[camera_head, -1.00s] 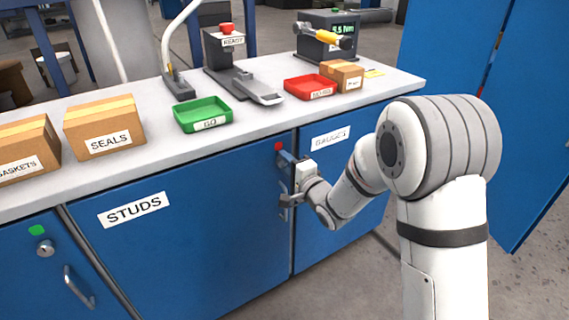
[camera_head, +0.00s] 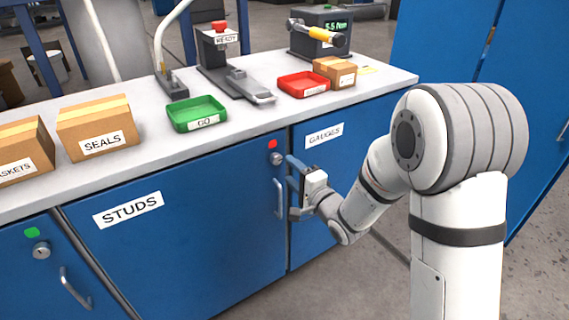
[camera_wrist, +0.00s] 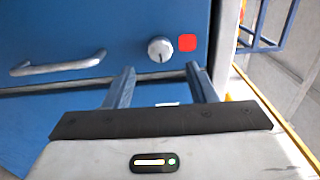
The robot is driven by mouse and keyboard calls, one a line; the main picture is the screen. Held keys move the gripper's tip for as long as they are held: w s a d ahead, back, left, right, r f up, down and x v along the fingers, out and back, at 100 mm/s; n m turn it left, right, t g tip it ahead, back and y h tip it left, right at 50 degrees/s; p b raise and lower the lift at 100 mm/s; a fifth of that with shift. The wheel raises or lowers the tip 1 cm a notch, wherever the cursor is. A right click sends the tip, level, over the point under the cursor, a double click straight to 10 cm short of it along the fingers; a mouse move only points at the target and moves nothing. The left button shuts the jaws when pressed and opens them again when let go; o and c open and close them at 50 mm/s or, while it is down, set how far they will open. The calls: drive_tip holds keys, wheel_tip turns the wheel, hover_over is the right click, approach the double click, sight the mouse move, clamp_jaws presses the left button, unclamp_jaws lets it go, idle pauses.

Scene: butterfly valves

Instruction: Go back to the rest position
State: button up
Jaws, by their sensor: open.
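My gripper (camera_head: 293,188) is open and empty in front of the cabinet, near the seam between the STUDS door (camera_head: 180,230) and the GAUGES door (camera_head: 340,160). In the wrist view my gripper (camera_wrist: 165,85) shows two parted fingers with nothing between them. The STUDS door is shut, with a round lock (camera_head: 276,158), a red marker (camera_head: 272,144) and a bar handle (camera_head: 279,198). In the wrist view the lock (camera_wrist: 160,49), red marker (camera_wrist: 187,42) and handle (camera_wrist: 58,64) lie beyond the fingers, apart from them.
The worktop (camera_head: 235,130) above holds a green GO tray (camera_head: 197,113), a red tray (camera_head: 302,84), cardboard boxes such as SEALS (camera_head: 98,127), a press (camera_head: 228,65) and a torque tester (camera_head: 320,35). Open floor lies in front at the lower right.

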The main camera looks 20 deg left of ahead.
drive_tip(key=shift+v, duration=1)
drive_tip(key=s+d+r+n+g+h+p, duration=0.1)
drive_tip(key=d+r+n+h+p, duration=0.1)
drive_tip(key=d+r+h+p, duration=0.6)
drive_tip(key=d+r+n+h+p, duration=0.1)
drive_tip(key=d+r+h+p, duration=0.4)
drive_tip(key=d, duration=0.6)
drive_tip(key=s+d+r+n+g+p, duration=0.1)
drive_tip(key=s+d+r+g+p, duration=0.1)
drive_tip(key=s, duration=0.5)
drive_tip(key=s+d+r+n+g+p, duration=0.2)
drive_tip(key=s+d+r+g+p, duration=0.1)
drive_tip(key=s+r, duration=0.3)
drive_tip(key=s+d+r+n+g+p, duration=0.2)
drive_tip(key=s+d+r+g+p, duration=0.1)
drive_tip(key=s, duration=0.6)
drive_tip(key=shift+d+r+h+p, duration=0.3)
drive_tip(key=shift+d+r+p, duration=0.45)
drive_tip(key=shift+d+r, duration=0.3)
drive_tip(key=shift+s+f, duration=0.1)
